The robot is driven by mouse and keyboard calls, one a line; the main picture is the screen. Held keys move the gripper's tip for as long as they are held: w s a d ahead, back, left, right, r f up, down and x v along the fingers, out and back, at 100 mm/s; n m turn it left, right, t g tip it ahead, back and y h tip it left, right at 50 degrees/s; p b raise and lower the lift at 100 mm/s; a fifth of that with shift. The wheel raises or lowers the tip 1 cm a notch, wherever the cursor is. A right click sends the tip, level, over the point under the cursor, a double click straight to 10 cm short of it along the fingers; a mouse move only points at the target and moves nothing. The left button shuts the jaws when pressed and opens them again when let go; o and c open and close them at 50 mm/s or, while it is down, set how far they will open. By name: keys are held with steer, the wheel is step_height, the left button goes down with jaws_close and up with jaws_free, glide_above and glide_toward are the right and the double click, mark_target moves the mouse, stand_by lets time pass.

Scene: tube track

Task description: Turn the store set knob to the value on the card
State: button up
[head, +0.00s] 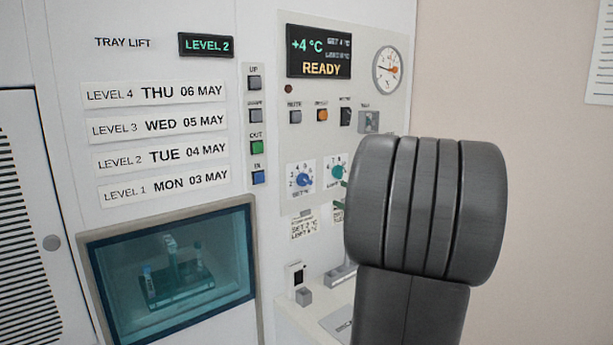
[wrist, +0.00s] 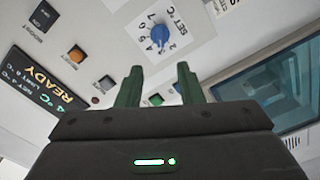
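The blue set knob (head: 303,180), on a white dial marked SET °C, is on the grey control panel, left of a teal knob (head: 337,172). In the wrist view the blue knob (wrist: 160,36) is beyond the fingertips and roughly centred between them. Its pointer is too small to read surely. The card (head: 304,227) below the dials seems to read SET 2 °C, with a blurred second line. My gripper (wrist: 159,68) has two green fingers, apart and empty, not touching the knob. In the head view my dark arm hides most of the gripper.
A display (head: 319,52) reads +4 °C and READY; its small set line seems to say 4. Switches, an orange button (head: 322,115) and a gauge (head: 389,70) surround it. Left are lift buttons, level labels and a tray window (head: 175,272). A ledge juts out below.

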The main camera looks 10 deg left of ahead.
mark_target(307, 181)
steer(key=p+x, duration=0.1)
steer(key=x, duration=1.2)
steer(key=shift+p, duration=0.4)
steer(key=shift+c, duration=0.4)
jaws_close()
